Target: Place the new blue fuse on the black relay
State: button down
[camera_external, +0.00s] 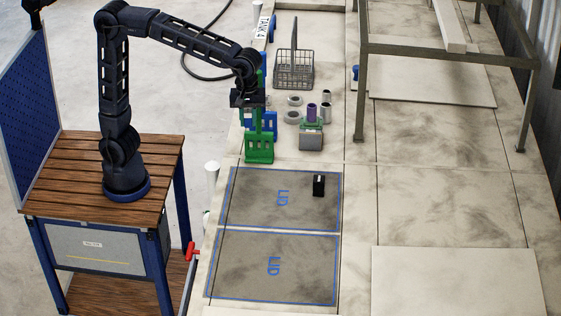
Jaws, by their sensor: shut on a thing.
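My gripper (248,100) points down over the near left of the worktop, just above the green slotted holder (259,153) and the blue slotted holder (272,124). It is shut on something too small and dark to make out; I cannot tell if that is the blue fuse. Green parts show directly under the jaws, and I cannot tell whether they touch the gripper. A small black block (319,186), which looks like the relay, stands on the upper right part of the dark LID panel.
A wire basket (294,70) stands behind the gripper. A metal frame (361,100) rises farther right. The front LID panel (300,275) is clear.

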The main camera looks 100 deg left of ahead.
jog(key=w+d+r, duration=0.3)
jog(key=w+r, duration=0.1)
jog(key=w, duration=0.6)
jog(key=r+m, duration=0.1)
jog(key=r, duration=0.1)
send_over(319, 180)
notch_tip(319, 180, down, 20)
jog(key=shift+r, duration=0.1)
jog(key=c, duration=1.2)
grip_release()
notch_tip(319, 180, up, 12)
